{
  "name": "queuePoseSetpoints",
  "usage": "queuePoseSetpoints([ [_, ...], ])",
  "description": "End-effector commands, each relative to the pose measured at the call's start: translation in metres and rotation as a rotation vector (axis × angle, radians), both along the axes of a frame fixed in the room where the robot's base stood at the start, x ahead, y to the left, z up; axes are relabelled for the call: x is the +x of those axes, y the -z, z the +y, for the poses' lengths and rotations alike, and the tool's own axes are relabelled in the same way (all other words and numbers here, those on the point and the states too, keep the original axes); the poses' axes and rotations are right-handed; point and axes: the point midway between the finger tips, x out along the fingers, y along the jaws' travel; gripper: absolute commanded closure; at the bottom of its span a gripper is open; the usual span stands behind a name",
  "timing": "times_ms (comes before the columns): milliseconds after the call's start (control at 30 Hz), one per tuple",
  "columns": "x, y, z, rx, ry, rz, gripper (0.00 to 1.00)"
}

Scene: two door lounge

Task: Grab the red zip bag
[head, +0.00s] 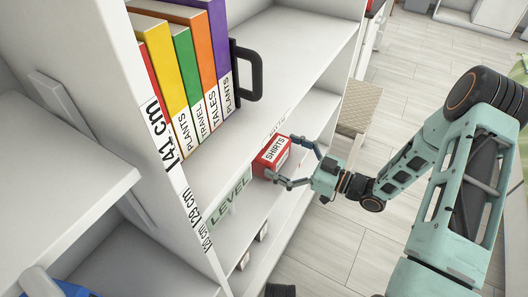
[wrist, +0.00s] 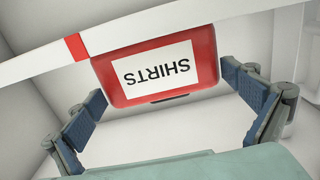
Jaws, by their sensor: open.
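A red bag (head: 266,162) with a white label reading SHIRTS sits in a shelf bay below the books. It also shows in the wrist view (wrist: 108,88), label upside down, its far part hidden by the shelf edge. My gripper (head: 281,161) is open and faces the bag from the right, one finger towards each side of it. In the wrist view, the bag lies ahead between the two blue-padded fingers, with a gap visible on each side. Nothing is in its grasp.
The shelf edge (wrist: 200,27) runs close above the bag. Several upright books (head: 184,72) and a black bookend (head: 249,78) stand on the shelf above. A LEVEL sign (head: 230,194) is on the shelf front left of the bag. Open floor (head: 330,235) lies right of the unit.

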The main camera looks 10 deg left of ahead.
Motion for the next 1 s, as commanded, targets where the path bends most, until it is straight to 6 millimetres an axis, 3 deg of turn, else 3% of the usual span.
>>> queuePoseSetpoints([
  [400,0.015,0.005,0.048,0.0,0.0,-0.001,0.0],
  [667,0.016,0.004,0.051,-0.001,0.002,-0.001,0.0],
  [1000,0.016,0.004,0.051,-0.001,0.001,0.0,0.35],
])
